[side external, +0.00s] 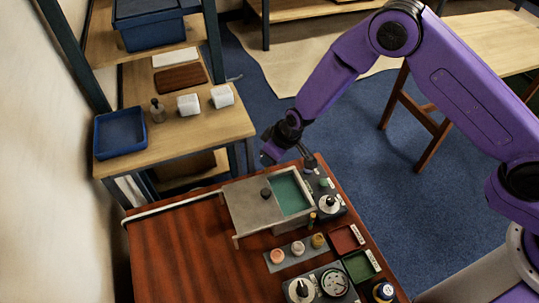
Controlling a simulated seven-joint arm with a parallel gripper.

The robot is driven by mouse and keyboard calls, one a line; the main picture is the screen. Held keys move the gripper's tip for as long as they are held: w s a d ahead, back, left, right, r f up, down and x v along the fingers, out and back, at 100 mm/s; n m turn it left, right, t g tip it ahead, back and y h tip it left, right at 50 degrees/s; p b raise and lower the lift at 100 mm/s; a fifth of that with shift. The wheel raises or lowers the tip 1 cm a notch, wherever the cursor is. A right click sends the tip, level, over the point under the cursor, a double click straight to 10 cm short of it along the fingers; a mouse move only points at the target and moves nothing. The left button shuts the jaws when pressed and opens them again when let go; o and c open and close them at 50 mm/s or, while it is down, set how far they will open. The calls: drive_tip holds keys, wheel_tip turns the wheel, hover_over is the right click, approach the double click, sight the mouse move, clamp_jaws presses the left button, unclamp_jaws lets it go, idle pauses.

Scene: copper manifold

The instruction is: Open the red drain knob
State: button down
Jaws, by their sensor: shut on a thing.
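My gripper (308,165) is low at the far right corner of the grey box with a green inside (292,195). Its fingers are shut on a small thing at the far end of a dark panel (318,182). The fingers hide that thing, and its colour cannot be told. No red knob shows plainly elsewhere. A small green knob (325,182) is on the panel just nearer than the fingers. A white round dial with a black knob (329,204) is at the panel's near end.
A dark knob (266,193) stands on the box's grey lid (252,205). Several round knobs, a gauge (334,283), a red tray (346,239) and a green tray (361,265) crowd the near right. The wooden tabletop (180,255) is clear at left.

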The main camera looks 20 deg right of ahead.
idle(0.4)
drive_tip(key=c, duration=1.1)
unclamp_jaws()
drive_tip(key=shift+c, duration=0.2)
drive_tip(key=v, duration=1.7)
drive_tip(key=shift+r, duration=0.2)
